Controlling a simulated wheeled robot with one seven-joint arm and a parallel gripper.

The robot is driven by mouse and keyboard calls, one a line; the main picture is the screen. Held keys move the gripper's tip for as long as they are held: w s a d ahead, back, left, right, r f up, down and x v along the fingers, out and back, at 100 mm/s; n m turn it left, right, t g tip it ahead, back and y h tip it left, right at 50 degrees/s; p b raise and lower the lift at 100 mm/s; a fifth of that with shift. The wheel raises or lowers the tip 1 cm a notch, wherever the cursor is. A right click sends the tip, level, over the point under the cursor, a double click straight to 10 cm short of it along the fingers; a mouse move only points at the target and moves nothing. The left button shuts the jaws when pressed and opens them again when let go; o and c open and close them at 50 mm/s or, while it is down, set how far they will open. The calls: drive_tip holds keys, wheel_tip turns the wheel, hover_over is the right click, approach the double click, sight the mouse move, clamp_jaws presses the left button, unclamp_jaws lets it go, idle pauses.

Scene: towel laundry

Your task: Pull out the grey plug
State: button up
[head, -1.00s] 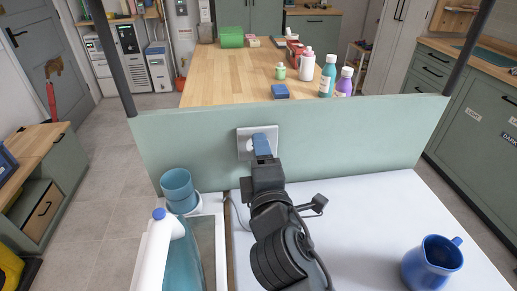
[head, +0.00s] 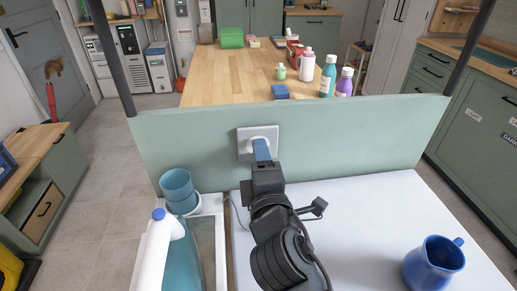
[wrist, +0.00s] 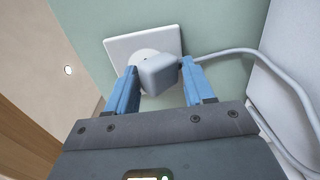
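The grey plug (wrist: 158,74) sits between the two blue fingers of my gripper (wrist: 160,68) in the wrist view, with a finger against each side. The plug appears apart from the socket, though the gap is hard to judge. In the head view my gripper (head: 262,151) is just in front of the lower part of the socket (head: 244,147), and the plug is hidden by the fingers.
The grey cable (wrist: 235,52) runs from the plug to the right. The green panel (head: 350,135) rises behind the white counter (head: 360,210). A blue jug (head: 430,264) stands at front right; blue cups (head: 177,185) and a white bottle (head: 155,250) stand left.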

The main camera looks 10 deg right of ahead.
drive_tip(key=shift+r, duration=0.45)
drive_tip(key=c, duration=0.7)
drive_tip(key=shift+s, duration=0.1)
drive_tip(key=shift+s+f, duration=0.2)
drive_tip(key=shift+s, duration=2.7)
drive_tip(key=o, duration=1.5)
drive_tip(key=shift+c, duration=0.2)
drive_tip(key=shift+s, duration=0.1)
